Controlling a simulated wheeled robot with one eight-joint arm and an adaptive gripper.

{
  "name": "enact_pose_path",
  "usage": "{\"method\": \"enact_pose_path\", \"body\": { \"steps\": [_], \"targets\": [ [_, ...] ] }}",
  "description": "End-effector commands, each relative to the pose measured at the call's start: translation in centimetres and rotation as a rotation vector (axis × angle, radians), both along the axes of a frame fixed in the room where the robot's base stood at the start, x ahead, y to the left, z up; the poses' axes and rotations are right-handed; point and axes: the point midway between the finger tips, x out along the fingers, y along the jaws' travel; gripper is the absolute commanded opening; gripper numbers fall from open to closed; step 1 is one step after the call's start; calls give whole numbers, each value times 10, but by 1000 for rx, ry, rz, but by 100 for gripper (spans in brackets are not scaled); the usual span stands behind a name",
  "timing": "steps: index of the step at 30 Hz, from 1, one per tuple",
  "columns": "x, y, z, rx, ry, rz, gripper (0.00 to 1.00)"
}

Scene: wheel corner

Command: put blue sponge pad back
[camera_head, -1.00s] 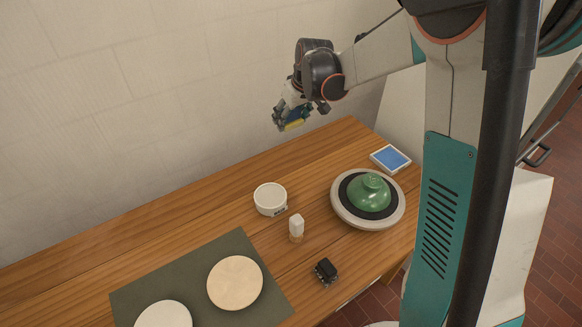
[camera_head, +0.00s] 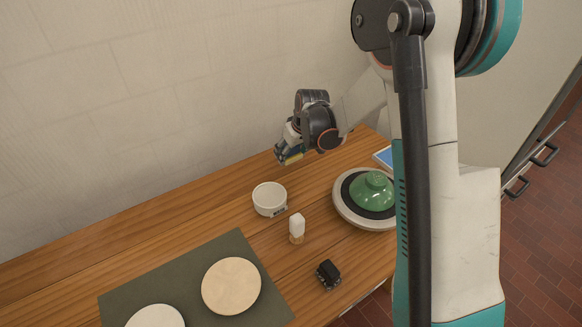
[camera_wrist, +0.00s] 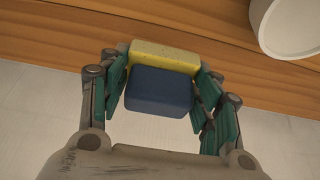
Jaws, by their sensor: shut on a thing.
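The sponge pad (camera_wrist: 160,90) is a small block with a dark blue layer and a yellow layer. In the wrist view it sits between the fingers of my gripper (camera_wrist: 163,82), which is shut on it from both sides. In the head view my gripper (camera_head: 287,153) holds the sponge pad (camera_head: 293,158) in the air above the back of the table, near the wall. A blue pad in a white frame (camera_head: 383,157) lies at the table's right end, partly hidden by my arm.
A white bowl (camera_head: 269,200) stands in front of my gripper and shows in the wrist view (camera_wrist: 290,25). A green lidded piece sits on a round wheel (camera_head: 345,210). The table's back left is clear.

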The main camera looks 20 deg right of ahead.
Motion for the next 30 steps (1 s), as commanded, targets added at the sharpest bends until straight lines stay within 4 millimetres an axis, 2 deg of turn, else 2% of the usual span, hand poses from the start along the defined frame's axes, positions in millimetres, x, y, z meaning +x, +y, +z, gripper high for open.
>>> {"method": "enact_pose_path", "body": {
  "steps": [1,8,14,30],
  "targets": [
    [0,0,-7,0,0,0,35],
    [0,0,-21,0,0,0,35],
    [0,0,-48,0,0,0,35],
    [0,0,-57,0,0,0,35]
  ]
}}
